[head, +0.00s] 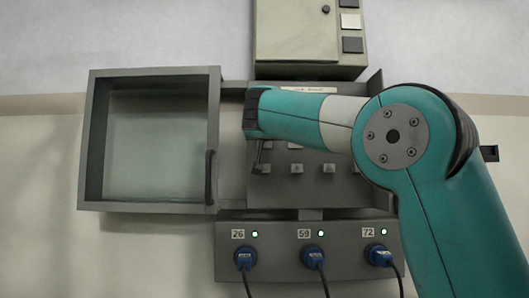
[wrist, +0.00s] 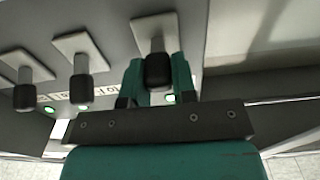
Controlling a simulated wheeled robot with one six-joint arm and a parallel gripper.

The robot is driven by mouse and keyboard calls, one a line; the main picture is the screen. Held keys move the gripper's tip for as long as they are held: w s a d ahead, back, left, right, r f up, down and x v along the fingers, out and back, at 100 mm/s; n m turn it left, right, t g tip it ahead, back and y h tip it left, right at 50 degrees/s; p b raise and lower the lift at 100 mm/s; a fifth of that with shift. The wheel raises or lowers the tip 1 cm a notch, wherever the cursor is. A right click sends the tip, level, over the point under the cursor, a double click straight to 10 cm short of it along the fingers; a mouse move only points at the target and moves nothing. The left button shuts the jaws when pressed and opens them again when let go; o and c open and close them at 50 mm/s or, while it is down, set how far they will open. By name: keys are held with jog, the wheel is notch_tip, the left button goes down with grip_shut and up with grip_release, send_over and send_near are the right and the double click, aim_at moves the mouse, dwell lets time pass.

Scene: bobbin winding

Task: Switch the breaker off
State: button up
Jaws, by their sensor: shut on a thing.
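The breaker panel (head: 350,190) is a grey box with small levers, below a green-grey cabinet. In the wrist view, several levers with black grips stand on pale plates. My gripper (wrist: 158,66) has its two teal fingers on either side of the rightmost lever there (wrist: 159,72) and is shut on it. In the head view my arm reaches in from the right and covers much of the panel's upper part. The held lever is mostly hidden there, near the panel's left side. I cannot tell the lever's on or off position.
A framed glass door (head: 88,140) stands open at the left of the panel. Below is a socket strip (head: 280,270) with blue plugs, cables, labels 26, 59 and 72, and lit green lamps. The cabinet (head: 290,40) is above. Other levers (wrist: 82,88) stand close beside my gripper.

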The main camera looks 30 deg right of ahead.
notch_tip(320, 180, down, 3)
jog(key=t+h+b, duration=0.2)
jog(key=t+b, duration=0.1)
jog(key=b, duration=0.4)
jog(key=shift+r+t+b, duration=0.15)
jog(key=shift+t+b, duration=0.2)
jog(key=shift+t, duration=0.05)
jog(key=t+h+b, duration=0.1)
jog(key=b, duration=0.2)
jog(key=shift+w+d+t+h, duration=0.1)
jog(key=shift+t+h, duration=0.2)
jog(key=shift+t, duration=0.1)
jog(key=shift+b, duration=0.3)
jog(key=shift+t+h, duration=0.3)
jog(key=o, duration=0.9)
jog(key=b+v, duration=0.4)
jog(key=v, duration=1.3)
jog(key=shift+f, duration=0.2)
